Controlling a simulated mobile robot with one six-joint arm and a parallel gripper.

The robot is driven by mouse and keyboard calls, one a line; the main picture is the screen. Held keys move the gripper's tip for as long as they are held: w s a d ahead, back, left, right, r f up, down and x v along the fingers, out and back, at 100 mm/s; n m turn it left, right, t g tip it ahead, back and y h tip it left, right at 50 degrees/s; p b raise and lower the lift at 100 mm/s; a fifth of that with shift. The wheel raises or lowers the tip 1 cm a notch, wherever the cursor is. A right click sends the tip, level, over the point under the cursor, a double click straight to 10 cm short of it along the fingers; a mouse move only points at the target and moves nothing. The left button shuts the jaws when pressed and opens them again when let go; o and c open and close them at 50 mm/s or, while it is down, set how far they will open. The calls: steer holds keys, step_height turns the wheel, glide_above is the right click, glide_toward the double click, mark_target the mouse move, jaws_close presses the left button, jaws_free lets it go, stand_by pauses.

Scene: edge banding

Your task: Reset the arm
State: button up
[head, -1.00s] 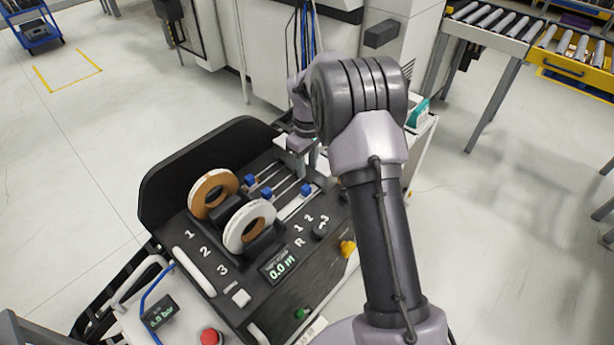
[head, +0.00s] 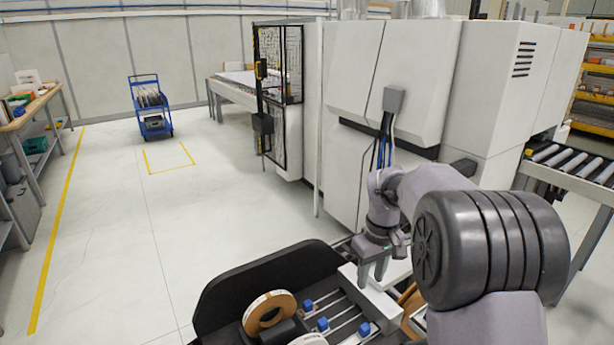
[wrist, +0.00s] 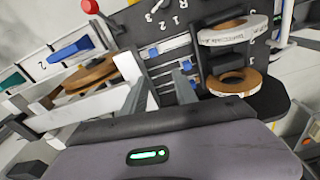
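My gripper (head: 373,280) hangs fingers down in the head view, above the right rear of the black feeder panel (head: 225,295). Its two fingers stand apart with nothing visible between them. In the wrist view my gripper (wrist: 158,95) also shows its fingers apart and empty. My arm is bent, with a large dark joint at the lower right of the head view. I cannot tell the exact height of the fingertips over the surfaces below.
A brown roll (head: 270,312) sits on the panel beside blue tabs (head: 322,324). The wrist view shows a white roll (wrist: 235,32) and another brown roll (wrist: 90,76). A large white machine (head: 350,60) stands behind, with a roller conveyor (head: 570,165) to the right. The left floor is open.

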steer(key=s+a+r+m+t+b, duration=0.25)
steer(key=s+a+r, duration=0.25)
steer(key=s+r, duration=0.55)
steer(key=s+a+f+m+t+y, duration=0.1)
steer(key=s+a+m, duration=0.1)
steer(key=s, duration=0.7)
steer(key=s+a+f+m+t, duration=0.1)
steer(key=s+a+f+m, duration=0.1)
steer(key=s, duration=0.8)
steer(key=shift+s+a+m+y+b, duration=0.35)
steer(key=shift+a+m, duration=0.3)
steer(key=shift+m, duration=0.3)
steer(key=shift+f+t, duration=0.1)
steer(key=shift+t, duration=0.15)
